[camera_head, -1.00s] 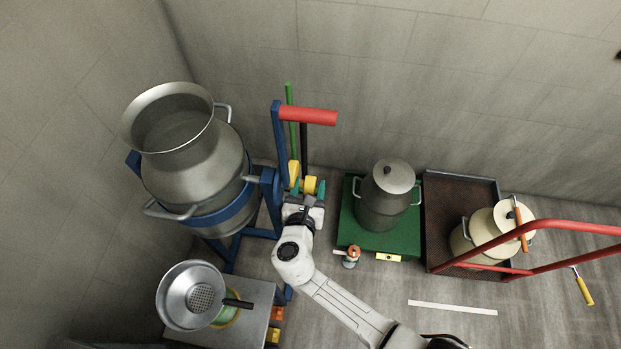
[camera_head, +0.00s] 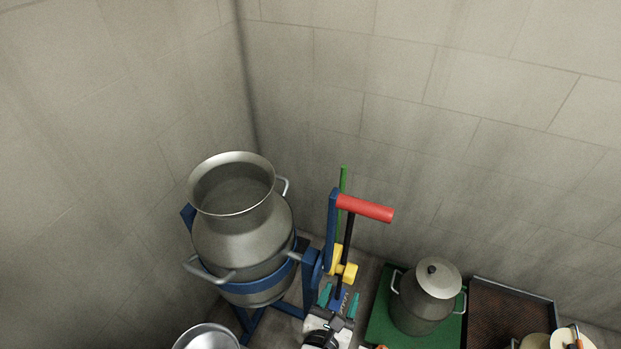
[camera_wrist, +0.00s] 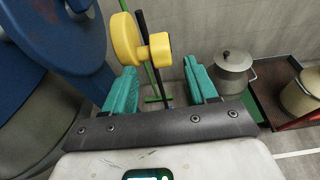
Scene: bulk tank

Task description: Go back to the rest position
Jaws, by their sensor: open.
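My gripper (camera_head: 338,298) is open, its two teal fingers apart with nothing between them. It also shows in the wrist view (camera_wrist: 160,85). It is just in front of a yellow knob (camera_head: 347,272) on the blue tilting stand (camera_head: 311,275). In the wrist view the yellow knob (camera_wrist: 160,48) shows just past the fingertips, apart from them as far as I can tell. The large grey metal can (camera_head: 240,243) sits upright or slightly tilted in the stand's blue ring, its mouth open. My arm below the wrist is out of the head view.
A lidded grey can (camera_head: 422,308) stands on a green platform (camera_head: 383,310). A brown tray (camera_head: 510,308) is right of it. A metal strainer (camera_head: 207,338) is at the bottom edge. Walls close off the back and left.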

